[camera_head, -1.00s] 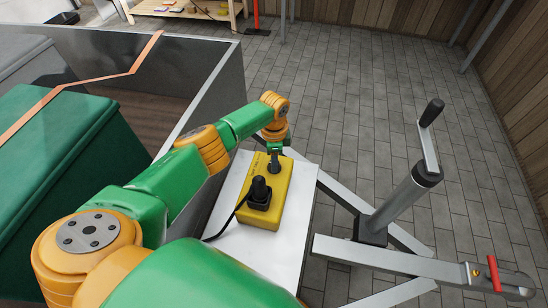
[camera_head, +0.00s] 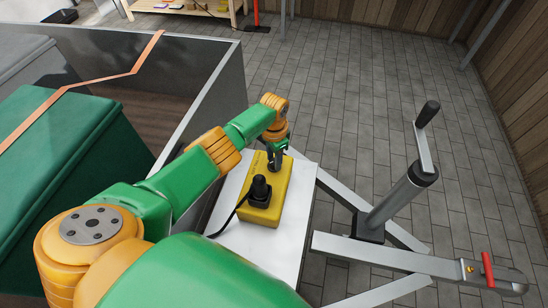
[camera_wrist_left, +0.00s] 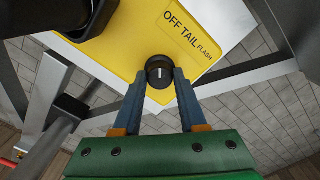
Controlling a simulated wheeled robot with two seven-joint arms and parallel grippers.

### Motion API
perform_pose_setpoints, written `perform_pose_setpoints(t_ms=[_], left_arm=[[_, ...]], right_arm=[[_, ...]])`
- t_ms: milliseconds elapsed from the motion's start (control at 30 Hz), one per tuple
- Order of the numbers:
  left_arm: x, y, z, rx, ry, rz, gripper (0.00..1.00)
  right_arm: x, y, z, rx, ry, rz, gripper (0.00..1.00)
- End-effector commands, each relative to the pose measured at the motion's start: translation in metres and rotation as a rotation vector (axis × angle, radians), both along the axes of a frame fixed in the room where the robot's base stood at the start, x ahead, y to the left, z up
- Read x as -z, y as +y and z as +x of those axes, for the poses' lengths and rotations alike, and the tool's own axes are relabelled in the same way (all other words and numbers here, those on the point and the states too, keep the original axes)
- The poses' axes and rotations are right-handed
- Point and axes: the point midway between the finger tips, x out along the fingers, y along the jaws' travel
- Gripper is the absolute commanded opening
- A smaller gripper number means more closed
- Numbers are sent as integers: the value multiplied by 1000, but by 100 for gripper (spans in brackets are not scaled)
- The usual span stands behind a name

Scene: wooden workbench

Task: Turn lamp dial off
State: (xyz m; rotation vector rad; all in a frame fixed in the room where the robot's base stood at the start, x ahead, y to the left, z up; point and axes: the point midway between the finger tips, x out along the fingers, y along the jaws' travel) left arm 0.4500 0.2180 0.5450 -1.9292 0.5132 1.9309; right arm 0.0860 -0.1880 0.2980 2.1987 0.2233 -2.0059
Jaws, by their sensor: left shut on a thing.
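A yellow control box (camera_head: 270,205) lies on a white plate. In the left wrist view its yellow face (camera_wrist_left: 118,48) carries the printed words "OFF", "TAIL" and "FLASH" beside a small black dial (camera_wrist_left: 160,72) with a white pointer line. My left gripper (camera_head: 274,165) is at the far end of the box. In the left wrist view the two blue-grey fingers of my left gripper (camera_wrist_left: 160,80) are shut on the black dial, one on each side. In the head view the dial is hidden by the gripper. My right gripper is not in view.
A black plug and socket (camera_head: 260,191) with a cable stands on the near half of the box. The white plate (camera_head: 262,247) sits on a grey metal frame with a crank post (camera_head: 400,199) at right. A grey-walled trailer (camera_head: 205,95) stands left.

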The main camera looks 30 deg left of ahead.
Motion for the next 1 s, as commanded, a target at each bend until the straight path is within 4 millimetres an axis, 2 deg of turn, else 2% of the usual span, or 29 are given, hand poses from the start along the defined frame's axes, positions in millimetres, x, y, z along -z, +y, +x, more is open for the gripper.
perform_pose_setpoints(t_ms=[333,367,467,767,1000], left_arm=[[-1,0,1,-3,-4,0,0],[-1,0,1,-3,-4,0,44],[-1,0,1,-2,-4,0,70],[-3,0,1,-2,-2,0,71],[-56,0,1,-1,-4,0,71]], right_arm=[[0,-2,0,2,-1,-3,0],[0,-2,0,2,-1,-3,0],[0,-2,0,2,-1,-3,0],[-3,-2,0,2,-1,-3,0],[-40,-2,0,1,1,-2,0]])
